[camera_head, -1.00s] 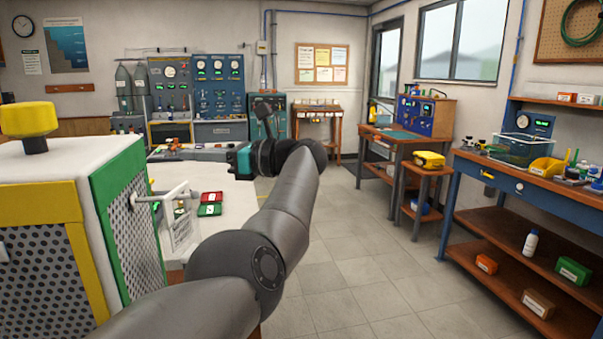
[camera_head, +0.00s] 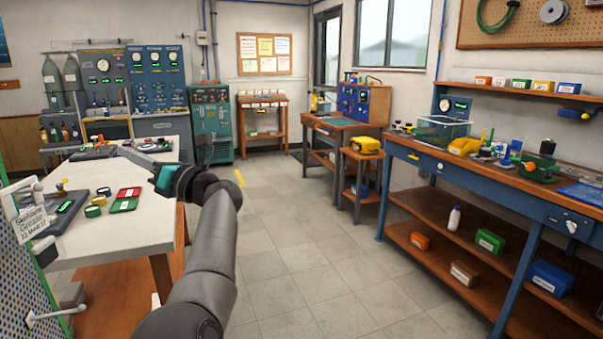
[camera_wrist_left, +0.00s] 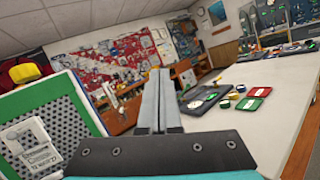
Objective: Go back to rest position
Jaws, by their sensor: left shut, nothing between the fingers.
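My left gripper (camera_head: 135,152) is in the head view, its arm rising from the bottom and its fingers pointing left over the right edge of the white-topped table (camera_head: 140,228). In the left wrist view its two long grey fingers (camera_wrist_left: 159,90) lie together with nothing between them. The fingers appear above the tabletop and apart from the objects on it. My right gripper is in neither view.
The white table holds red and green trays (camera_head: 126,199), yellow rolls and dark devices. A perforated cabinet with a green edge (camera_wrist_left: 40,125) stands close by. A long blue workbench (camera_head: 480,165) runs along the right. The tiled floor (camera_head: 300,235) between is clear.

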